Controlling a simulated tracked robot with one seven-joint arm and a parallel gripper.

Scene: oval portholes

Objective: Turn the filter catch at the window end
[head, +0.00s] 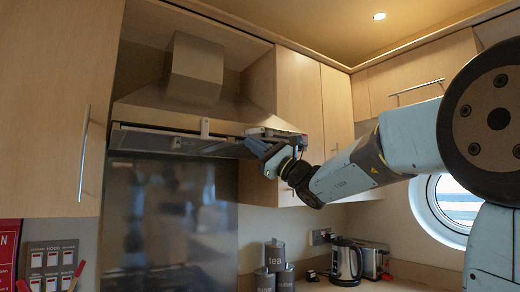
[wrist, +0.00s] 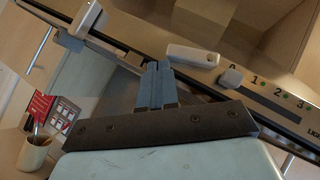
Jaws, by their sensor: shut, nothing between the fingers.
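The range hood's filter edge (head: 180,142) runs along the front under the hood. A white catch (wrist: 193,55) at the window end shows in the wrist view, lying roughly along the front edge. A second white catch (head: 205,127) farther left stands across the edge; it also shows in the wrist view (wrist: 88,17). My gripper (head: 256,143) is shut and empty at the right part of the hood front. In the wrist view its fingertips (wrist: 157,66) are just left of the window-end catch; I cannot tell whether they touch it.
A grey knob (wrist: 230,78) and a numbered panel (wrist: 268,90) sit right of the catch. Cupboards (head: 303,95) flank the hood. A kettle (head: 346,262) and canisters (head: 275,256) stand on the counter below. The round window (head: 449,205) is at right.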

